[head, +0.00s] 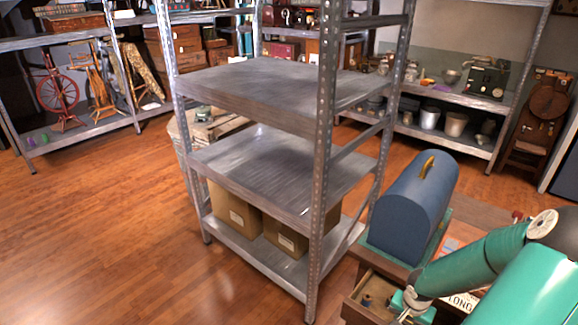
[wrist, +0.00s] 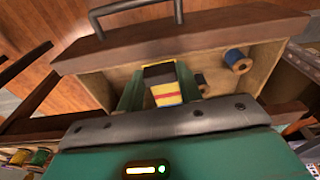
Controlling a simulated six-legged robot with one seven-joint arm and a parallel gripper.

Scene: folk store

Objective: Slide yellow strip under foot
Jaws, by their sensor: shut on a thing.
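My gripper (wrist: 160,88) reaches into an open wooden drawer (wrist: 232,90). Its two green fingers are shut on a small block-like piece with a black end and yellow sides crossed by a red band, the yellow strip (wrist: 165,91). The strip's lower end is hidden by the gripper body. In the head view my gripper (head: 408,304) is low at the right, over the drawer (head: 368,287), and the strip cannot be made out there. A blue domed case (head: 408,215) with a yellow handle stands on the table behind the drawer. No foot can be seen.
A metal shelf rack (head: 325,160) with cardboard boxes (head: 236,213) stands left of the table (head: 475,213). The wooden floor (head: 100,240) at left is clear.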

